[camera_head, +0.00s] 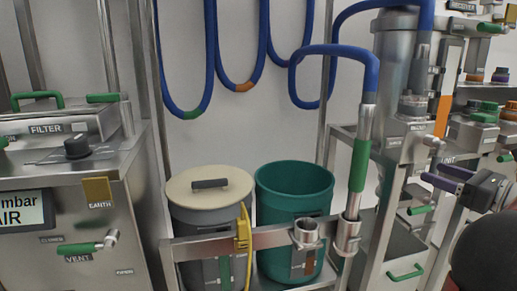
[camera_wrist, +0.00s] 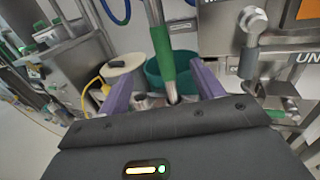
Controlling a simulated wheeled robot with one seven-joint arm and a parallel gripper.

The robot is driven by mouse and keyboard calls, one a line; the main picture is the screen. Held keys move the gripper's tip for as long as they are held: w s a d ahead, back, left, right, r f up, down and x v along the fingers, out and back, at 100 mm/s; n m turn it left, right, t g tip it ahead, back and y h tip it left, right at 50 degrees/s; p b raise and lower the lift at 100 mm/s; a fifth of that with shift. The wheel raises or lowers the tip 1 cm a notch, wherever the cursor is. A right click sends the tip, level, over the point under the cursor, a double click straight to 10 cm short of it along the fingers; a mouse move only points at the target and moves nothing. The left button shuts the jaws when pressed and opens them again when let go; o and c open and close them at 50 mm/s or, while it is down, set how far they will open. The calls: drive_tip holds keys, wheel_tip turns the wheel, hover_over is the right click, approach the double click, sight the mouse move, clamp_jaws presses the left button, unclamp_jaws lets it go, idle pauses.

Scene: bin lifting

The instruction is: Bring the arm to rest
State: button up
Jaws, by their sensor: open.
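My gripper (camera_head: 429,173) is at the right in the head view, with its two purple fingers pointing left. The fingers are apart and nothing is between them in that view. In the wrist view my gripper (camera_wrist: 160,76) is open, and the metal wand with a green sleeve (camera_wrist: 163,52) shows beyond the gap. In the head view this wand (camera_head: 360,165) stands upright in a holder, left of my gripper and apart from it. Part of my arm hides the lower right corner.
A grey bin with a cream lid (camera_head: 208,184) and an open green bin (camera_head: 294,192) stand behind a metal rail (camera_head: 265,241). Blue hoses (camera_head: 335,52) hang above. A steel filter cabinet (camera_head: 75,200) is at left; steel equipment with a green-handled drawer (camera_head: 400,258) is near my gripper.

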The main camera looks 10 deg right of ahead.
drive_tip(key=s+a+f+n+g, duration=0.1)
drive_tip(key=a+f+n+g, duration=0.3)
drive_tip(key=a, duration=0.5)
drive_tip(key=s+a+f+n+g, duration=0.25)
drive_tip(key=a+n, duration=0.25)
drive_tip(key=a, duration=0.4)
drive_tip(key=s+a+f+n+g, duration=0.1)
drive_tip(key=a+f+n+g, duration=0.15)
drive_tip(key=a+n, duration=0.4)
drive_tip(key=s+a+f+n+g+h, duration=0.1)
drive_tip(key=s+a+f+n+h, duration=0.2)
drive_tip(key=n, duration=0.5)
drive_tip(key=s+a+f+n+h+p, duration=0.1)
drive_tip(key=s+a+f+n+h, duration=0.3)
drive_tip(key=s+n, duration=0.3)
drive_tip(key=shift+s+a+f+n+g, duration=0.15)
drive_tip(key=shift+a+f+n+g, duration=0.25)
drive_tip(key=shift+f, duration=0.2)
